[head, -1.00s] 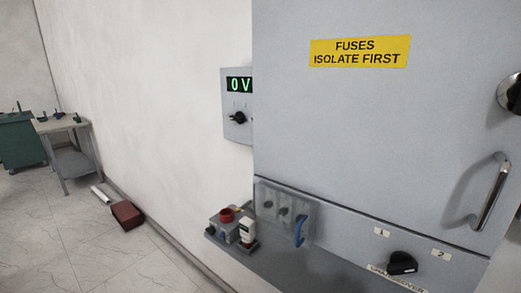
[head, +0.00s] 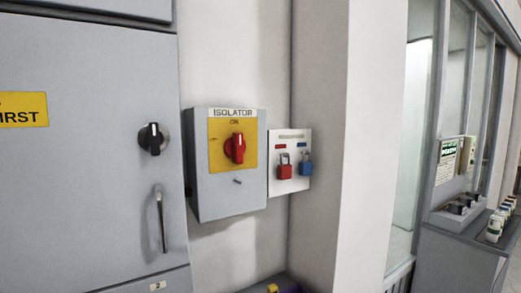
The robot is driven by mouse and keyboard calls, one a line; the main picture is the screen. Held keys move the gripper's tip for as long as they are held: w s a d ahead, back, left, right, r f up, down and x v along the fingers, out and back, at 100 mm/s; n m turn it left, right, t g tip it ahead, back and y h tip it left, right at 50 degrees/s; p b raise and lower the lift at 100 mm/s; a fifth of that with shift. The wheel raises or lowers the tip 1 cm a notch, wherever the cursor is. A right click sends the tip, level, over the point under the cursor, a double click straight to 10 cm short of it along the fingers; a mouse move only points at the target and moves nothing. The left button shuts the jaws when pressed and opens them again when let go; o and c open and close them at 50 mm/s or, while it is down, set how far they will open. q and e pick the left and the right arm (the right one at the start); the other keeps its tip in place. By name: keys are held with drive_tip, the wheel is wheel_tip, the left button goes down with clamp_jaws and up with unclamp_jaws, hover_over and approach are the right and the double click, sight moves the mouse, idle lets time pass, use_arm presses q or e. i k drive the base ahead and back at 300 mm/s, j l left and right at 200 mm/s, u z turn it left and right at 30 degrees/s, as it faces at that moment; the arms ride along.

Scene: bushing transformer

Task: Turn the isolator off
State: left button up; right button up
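The isolator (head: 228,195) is a grey box on the wall, in the middle of the head view. It has a label reading ISOLATOR and a yellow plate (head: 218,155) with ON marked at the top. Its red rotary handle (head: 235,148) stands upright, in line with the ON mark. A small dark part sits just below the yellow plate. Neither of my grippers shows in the view.
A grey cabinet (head: 85,170) with a black knob (head: 152,139) and a metal handle (head: 161,220) stands to the left. A white board (head: 291,137) right of the isolator holds a red padlock (head: 284,168) and a blue padlock (head: 306,167). A grey counter (head: 455,245) stands at far right.

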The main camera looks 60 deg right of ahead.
sight(236, 147)
drive_tip(key=z, duration=1.7)
drive_tip(key=k+l+u, duration=0.2)
drive_tip(key=l, duration=0.1)
